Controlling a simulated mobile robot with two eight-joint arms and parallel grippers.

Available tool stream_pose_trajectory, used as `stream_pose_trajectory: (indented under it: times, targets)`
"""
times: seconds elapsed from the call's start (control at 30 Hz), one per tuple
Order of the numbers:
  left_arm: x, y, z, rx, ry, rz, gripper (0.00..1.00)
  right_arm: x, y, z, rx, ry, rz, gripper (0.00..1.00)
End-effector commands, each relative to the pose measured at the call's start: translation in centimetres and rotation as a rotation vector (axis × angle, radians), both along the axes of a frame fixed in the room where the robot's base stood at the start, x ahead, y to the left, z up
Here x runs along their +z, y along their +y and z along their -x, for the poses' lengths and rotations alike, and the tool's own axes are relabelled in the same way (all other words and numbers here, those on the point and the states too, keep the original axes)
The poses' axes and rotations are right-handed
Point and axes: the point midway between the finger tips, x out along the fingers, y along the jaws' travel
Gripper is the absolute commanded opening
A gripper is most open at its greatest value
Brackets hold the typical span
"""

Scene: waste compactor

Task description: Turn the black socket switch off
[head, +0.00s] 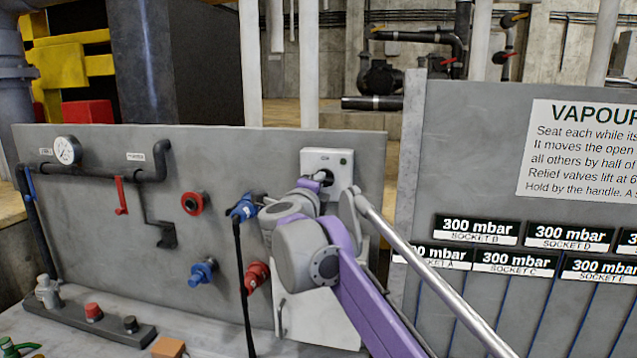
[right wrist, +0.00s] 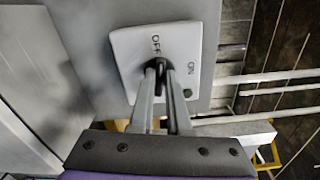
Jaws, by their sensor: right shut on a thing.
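The black socket switch (right wrist: 160,66) sits on a white plate (right wrist: 180,45) marked OFF and ON. In the right wrist view, OFF is just above the switch and ON is to its right. My right gripper (right wrist: 160,72) is shut on the switch, one finger on each side. The fingers hide much of it, so I cannot tell its exact setting. In the head view, the white plate (head: 343,164) is on the grey panel (head: 225,150), and my right gripper (head: 320,180) reaches the switch from below. My left gripper is out of view.
Blue sockets (head: 202,271) and red sockets (head: 256,275) stick out of the panel left of my arm. A black cable (head: 241,285) hangs from a blue plug (head: 243,207). A grey board with labels (head: 470,130) stands to the right.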

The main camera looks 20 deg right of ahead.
Motion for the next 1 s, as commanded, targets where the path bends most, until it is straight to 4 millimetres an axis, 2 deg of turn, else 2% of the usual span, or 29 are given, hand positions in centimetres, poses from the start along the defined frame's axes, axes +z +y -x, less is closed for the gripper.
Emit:
stream_pose_trajectory:
  times: [0.4,0.97,1.0]
  targets:
    - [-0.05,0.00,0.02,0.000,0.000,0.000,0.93,-0.04,0.02,-0.02,0.001,0.115,0.154,0.00]
    - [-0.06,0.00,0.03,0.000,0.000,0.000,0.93,-0.06,0.02,-0.01,0.001,0.132,0.176,0.00]
    - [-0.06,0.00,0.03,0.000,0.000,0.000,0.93,-0.06,0.02,-0.01,0.001,0.132,0.176,0.20]
